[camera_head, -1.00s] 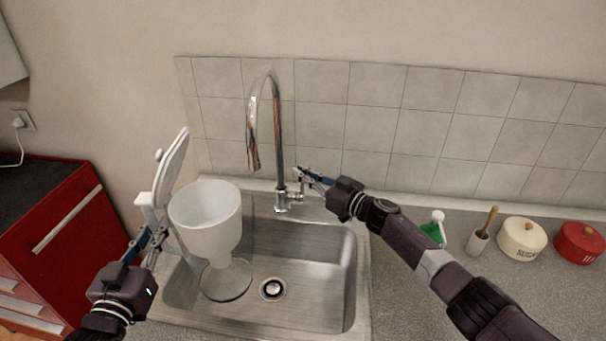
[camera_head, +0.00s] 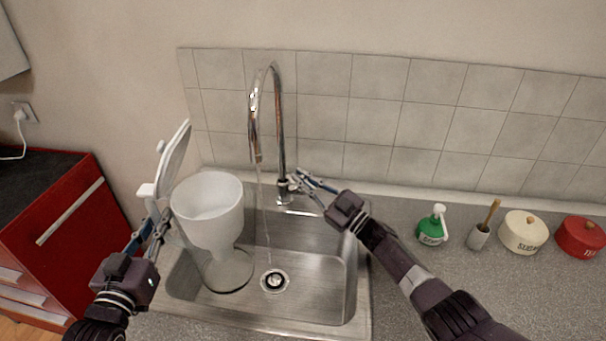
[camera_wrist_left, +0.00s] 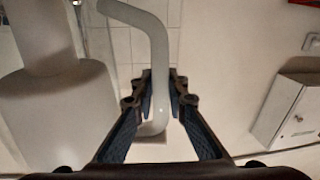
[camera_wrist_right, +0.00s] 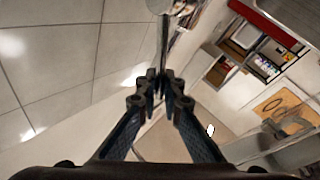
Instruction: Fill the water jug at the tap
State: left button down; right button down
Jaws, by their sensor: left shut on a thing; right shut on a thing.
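A white water jug (camera_head: 208,205) stands in the left part of the sink, its round lid (camera_head: 173,158) swung up on the left. My left gripper (camera_head: 158,228) is shut on the jug's handle, which also shows between the fingers in the left wrist view (camera_wrist_left: 160,75). The chrome tap (camera_head: 281,130) arches over the sink, and a thin stream of water (camera_head: 264,205) falls from its spout, to the right of the jug and outside it. My right gripper (camera_head: 302,180) is shut on the tap lever, seen in the right wrist view (camera_wrist_right: 165,45).
The steel sink (camera_head: 320,275) has a drain (camera_head: 274,281) right of the jug. On the counter to the right stand a green soap bottle (camera_head: 432,228), a brush holder (camera_head: 479,236), a cream pot (camera_head: 521,233) and a red pot (camera_head: 580,237). A red cabinet (camera_head: 60,215) is at left.

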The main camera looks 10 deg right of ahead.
pick_arm(q)
jog(key=shift+r, duration=0.2)
pick_arm(e)
jog(key=shift+s+f+n, duration=0.15)
jog(key=shift+s+n, duration=0.05)
jog(key=shift+n, duration=0.1)
jog(key=c, duration=2.1)
grip_release()
jog(key=shift+r, duration=4.9)
